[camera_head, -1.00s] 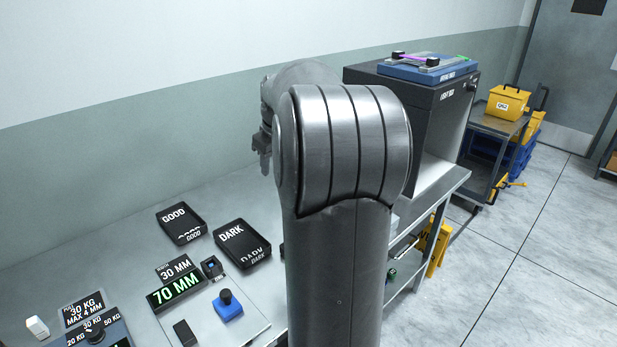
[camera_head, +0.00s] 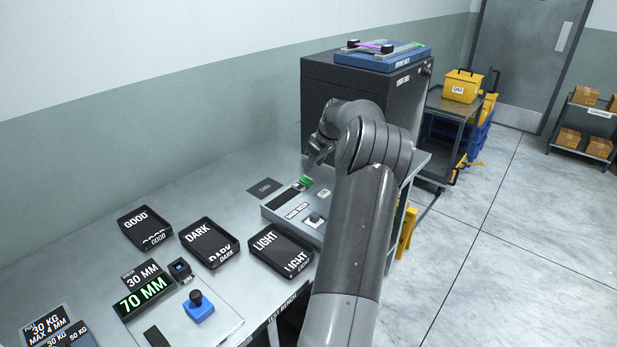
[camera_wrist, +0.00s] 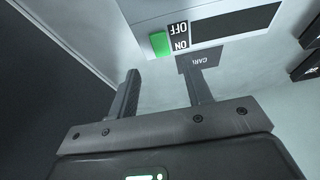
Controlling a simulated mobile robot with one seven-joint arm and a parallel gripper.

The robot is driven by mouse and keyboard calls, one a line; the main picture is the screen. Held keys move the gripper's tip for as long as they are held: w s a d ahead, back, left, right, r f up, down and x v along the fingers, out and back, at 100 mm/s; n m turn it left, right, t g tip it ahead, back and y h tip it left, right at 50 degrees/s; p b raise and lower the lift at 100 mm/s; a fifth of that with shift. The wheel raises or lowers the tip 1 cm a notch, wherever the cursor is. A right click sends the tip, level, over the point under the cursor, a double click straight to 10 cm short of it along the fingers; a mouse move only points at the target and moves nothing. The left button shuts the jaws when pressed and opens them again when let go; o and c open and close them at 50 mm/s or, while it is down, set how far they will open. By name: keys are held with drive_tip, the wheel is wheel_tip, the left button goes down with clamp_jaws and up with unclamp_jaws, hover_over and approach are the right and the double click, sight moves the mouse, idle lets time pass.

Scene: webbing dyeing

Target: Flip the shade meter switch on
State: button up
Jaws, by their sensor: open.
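The shade meter (camera_head: 272,212) is a low grey box with a dark display on the bench, left of my arm. Its green switch (camera_head: 307,181) is at the far end; the wrist view shows the switch (camera_wrist: 158,44) as a green block beside upside-down OFF and ON labels (camera_wrist: 179,36). It sits nearer the ON label, but I cannot tell its setting. My gripper (camera_head: 311,166) is just above and close to the switch. In the wrist view my gripper (camera_wrist: 163,82) is open and empty, its two fingers pointing towards the switch. Contact is not visible.
A card mat (camera_head: 264,188) lies left of the meter. Black GOOD, DARK and LIGHT trays (camera_head: 281,250) stand nearer on the bench. A tall dark cabinet (camera_head: 340,95) stands just behind my gripper. Bench space along the wall is clear.

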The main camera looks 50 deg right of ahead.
sight(307, 180)
drive_tip(key=x, duration=0.7)
drive_tip(key=shift+w, duration=0.1)
drive_tip(key=shift+c, duration=0.5)
